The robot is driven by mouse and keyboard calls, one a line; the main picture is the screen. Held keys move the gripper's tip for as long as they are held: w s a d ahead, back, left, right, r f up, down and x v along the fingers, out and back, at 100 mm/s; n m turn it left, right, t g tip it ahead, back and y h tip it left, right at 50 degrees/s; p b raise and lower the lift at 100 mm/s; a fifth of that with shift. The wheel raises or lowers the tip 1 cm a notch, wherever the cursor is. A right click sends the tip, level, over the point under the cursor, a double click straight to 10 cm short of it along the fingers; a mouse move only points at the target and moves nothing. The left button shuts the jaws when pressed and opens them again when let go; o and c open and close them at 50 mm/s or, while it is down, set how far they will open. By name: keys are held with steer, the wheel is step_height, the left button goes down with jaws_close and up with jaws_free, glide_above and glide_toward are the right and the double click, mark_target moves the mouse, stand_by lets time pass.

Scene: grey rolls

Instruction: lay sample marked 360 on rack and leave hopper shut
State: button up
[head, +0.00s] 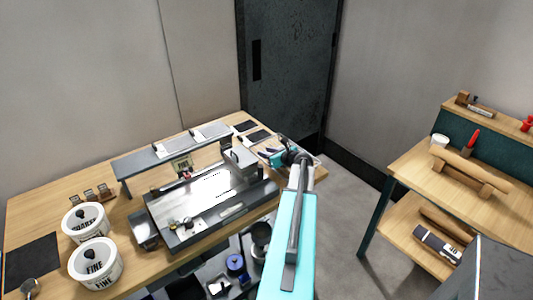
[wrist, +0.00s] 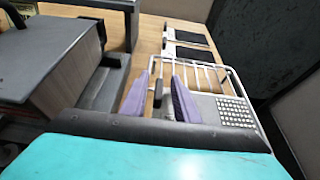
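My gripper (wrist: 160,92) shows two purple fingers that stand apart, over the near side of a white wire rack (wrist: 228,78). A thin dark upright piece shows between the fingers; I cannot tell what it belongs to, and nothing is clearly gripped. In the head view my gripper (head: 272,152) is at the right end of the bench, just right of a grey box-like block (head: 240,157) on the machine, possibly the hopper. The block also fills the left of the wrist view (wrist: 55,62). I cannot tell whether the hopper is shut. No 360 mark is readable.
Two dark pads (wrist: 190,38) lie beyond the rack. A perforated plate (wrist: 236,110) is at its right. A raised shelf (head: 150,160) stands behind the machine (head: 205,205). Tubs marked FINE (head: 95,265) and COARSE (head: 85,223) are at left. A second workbench (head: 480,195) stands right.

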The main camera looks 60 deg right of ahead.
steer(key=b+v, duration=0.2)
steer(key=v, duration=0.7)
steer(key=shift+s+a+b, duration=0.1)
steer(key=shift+a+b, duration=0.05)
steer(key=shift+b, duration=0.25)
steer(key=shift+v, duration=0.9)
